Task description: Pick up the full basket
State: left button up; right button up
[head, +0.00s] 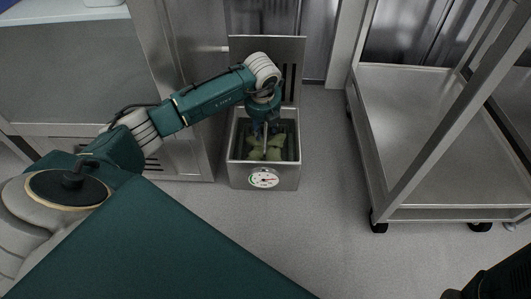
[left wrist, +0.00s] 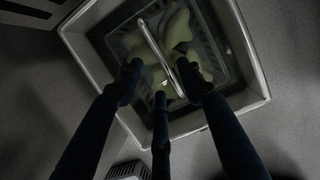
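The basket (left wrist: 213,43) holds pale green-yellow filled pasta (left wrist: 178,28) and sits inside a square metal fryer-like container (head: 264,173) with a round dial on its front. In the left wrist view a thin metal handle (left wrist: 150,38) crosses above the pasta. My left gripper (head: 265,128) points down into the container from above. In the left wrist view its dark fingers (left wrist: 160,82) are spread apart around the handle, with no clear grip on it. A dark part of my right arm or gripper (head: 492,284) shows at the bottom right; its fingers cannot be made out.
A metal trolley (head: 418,125) with shelves stands to the right of the container. A metal cabinet (head: 188,145) is close on its left, and an upright metal panel (head: 290,45) rises behind it. Grey floor (head: 320,235) is clear in front.

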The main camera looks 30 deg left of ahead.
aim_at(265, 145)
pick_arm(q)
jog(key=b+x, duration=0.4)
jog(key=shift+f+b, duration=0.25)
jog(key=shift+b, duration=0.05)
jog(key=shift+w+a+f+b, duration=0.1)
jog(key=shift+w+f+b, duration=0.2)
jog(key=shift+f, duration=0.1)
jog(key=shift+r, duration=0.1)
jog(key=shift+s, duration=0.1)
grip_shut()
jog(key=shift+r, duration=0.1)
